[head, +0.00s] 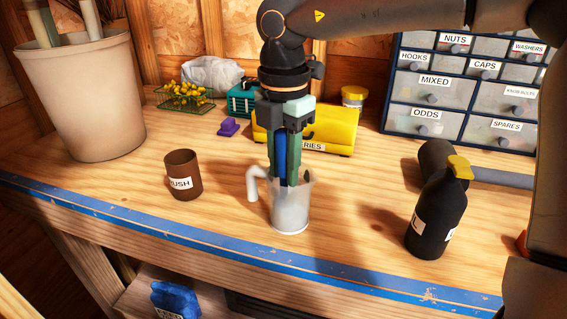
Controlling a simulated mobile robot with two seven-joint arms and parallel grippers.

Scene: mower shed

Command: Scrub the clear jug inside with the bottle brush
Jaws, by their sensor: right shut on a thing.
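The clear jug (291,211) stands upright near the middle of the bench, its handle to the left. My right gripper (284,180) points straight down at the jug's mouth, its fingertips at or just inside the rim. It is shut on a blue upright handle, which I take to be the bottle brush (281,155). The brush's lower part is hidden by the fingers and the cloudy jug wall, so I cannot tell how deep it reaches. A brown cup (183,176) with a label ending in "USH" stands to the left. My left gripper is not in view.
A black bottle (437,215) with a yellow top stands at right, before a grey hammer-like thing (480,177). A yellow case (335,138) and drawer cabinet (460,85) are behind. A beige pot (82,100) is at left. The blue-taped bench edge (200,238) is in front.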

